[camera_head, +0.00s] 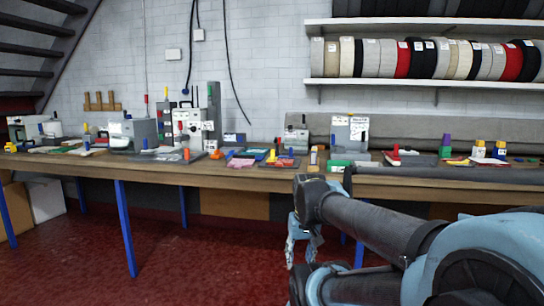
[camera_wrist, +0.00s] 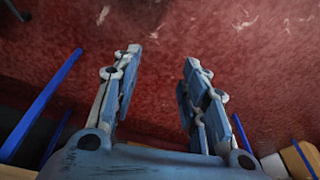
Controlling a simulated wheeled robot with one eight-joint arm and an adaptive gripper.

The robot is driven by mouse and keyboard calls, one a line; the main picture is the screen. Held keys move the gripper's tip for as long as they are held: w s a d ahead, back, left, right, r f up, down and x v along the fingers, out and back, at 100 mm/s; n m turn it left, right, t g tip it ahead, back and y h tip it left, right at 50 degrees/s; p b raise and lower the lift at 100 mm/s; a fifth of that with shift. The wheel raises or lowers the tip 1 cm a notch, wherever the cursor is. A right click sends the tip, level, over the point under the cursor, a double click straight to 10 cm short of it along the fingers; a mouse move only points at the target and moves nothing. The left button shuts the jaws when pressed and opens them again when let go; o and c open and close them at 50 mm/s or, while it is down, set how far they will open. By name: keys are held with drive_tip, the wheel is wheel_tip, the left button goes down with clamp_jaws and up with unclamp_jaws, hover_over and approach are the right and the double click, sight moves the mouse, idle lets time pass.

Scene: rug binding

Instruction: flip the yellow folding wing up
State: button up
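I cannot make out the yellow folding wing with certainty. Several small yellow parts show on the long workbench (camera_head: 230,175) in the head view, among them a flat yellow piece (camera_head: 457,161) at the right; all are too small to tell which is the wing. My gripper (camera_head: 303,240) hangs in front of the bench, below its top. In the wrist view my gripper (camera_wrist: 161,62) is open, its two fingers wide apart with nothing between them, over the red floor.
The bench carries many small machines and tools, including a grey machine (camera_head: 133,133) at the left. Blue bench legs (camera_head: 125,228) stand below. Shelves with carpet rolls (camera_head: 390,60) hang above the right side. The red floor (camera_head: 210,260) in front is clear.

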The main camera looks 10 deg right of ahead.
drive_tip(key=w+a+r+m+y, duration=0.3)
drive_tip(key=w+r+m, duration=0.3)
drive_tip(key=w+r, duration=0.9)
wheel_tip(320, 180, up, 9)
drive_tip(key=m+t+y, duration=0.2)
drive_tip(key=m+y, duration=0.8)
drive_tip(key=m, duration=0.5)
hover_over(273, 160)
drive_tip(key=s+d, duration=0.3)
drive_tip(key=d, duration=1.2)
drive_tip(key=x, duration=1.6)
drive_tip(key=shift+a+f, duration=0.25)
drive_tip(key=shift+f, duration=0.25)
drive_tip(key=shift+s+h, duration=0.1)
drive_tip(key=shift+h, duration=0.2)
clamp_jaws()
